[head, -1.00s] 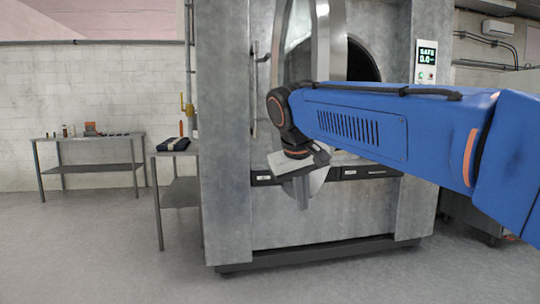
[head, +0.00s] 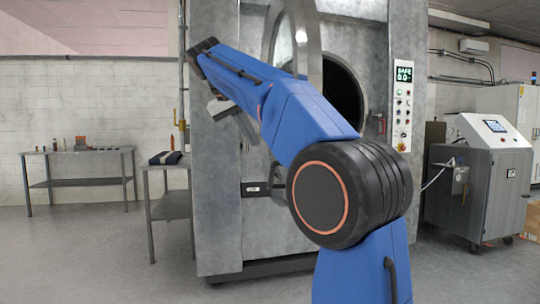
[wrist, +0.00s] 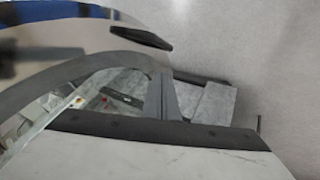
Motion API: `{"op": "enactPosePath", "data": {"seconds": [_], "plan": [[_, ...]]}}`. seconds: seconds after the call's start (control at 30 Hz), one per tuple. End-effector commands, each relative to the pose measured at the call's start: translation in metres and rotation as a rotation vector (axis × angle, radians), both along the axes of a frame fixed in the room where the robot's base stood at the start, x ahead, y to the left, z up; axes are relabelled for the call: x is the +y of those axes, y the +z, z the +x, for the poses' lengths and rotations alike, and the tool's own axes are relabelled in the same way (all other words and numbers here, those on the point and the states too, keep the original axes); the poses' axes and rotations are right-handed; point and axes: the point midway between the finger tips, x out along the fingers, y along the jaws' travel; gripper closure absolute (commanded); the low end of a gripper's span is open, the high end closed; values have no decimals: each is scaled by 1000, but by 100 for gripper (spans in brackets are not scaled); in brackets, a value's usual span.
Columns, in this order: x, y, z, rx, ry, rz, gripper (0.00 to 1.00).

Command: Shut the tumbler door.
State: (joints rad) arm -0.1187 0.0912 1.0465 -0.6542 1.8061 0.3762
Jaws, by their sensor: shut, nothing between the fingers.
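The tumbler door (head: 304,42) is a shiny metal ring, seen nearly edge-on in the head view. It stands open, swung out in front of the machine. My blue arm hides its lower part. The dark round tumbler opening (head: 343,98) shows to its right. My gripper (head: 248,132) is shut and empty, pointing down, left of the door in front of the machine's left side. In the wrist view, the gripper's fingers (wrist: 168,98) are together, and the curved door rim (wrist: 75,68) passes beside them. I cannot tell whether they touch.
The grey washer housing (head: 215,210) surrounds the opening, with a control panel (head: 403,100) on its right. A small table (head: 170,205) with a dark folded cloth (head: 166,157) stands close left. Another table (head: 80,153) is farther left. A grey cabinet (head: 485,180) stands right. The floor at front left is clear.

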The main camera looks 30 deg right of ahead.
Motion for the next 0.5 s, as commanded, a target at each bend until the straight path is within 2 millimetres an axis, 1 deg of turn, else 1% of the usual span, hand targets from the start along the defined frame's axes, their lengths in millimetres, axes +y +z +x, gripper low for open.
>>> {"op": "enactPosePath", "data": {"seconds": [0.17,0.5], "plan": [[-11,-15,2,2,-1,0,100],[-45,-62,13,3,-1,0,100]]}}
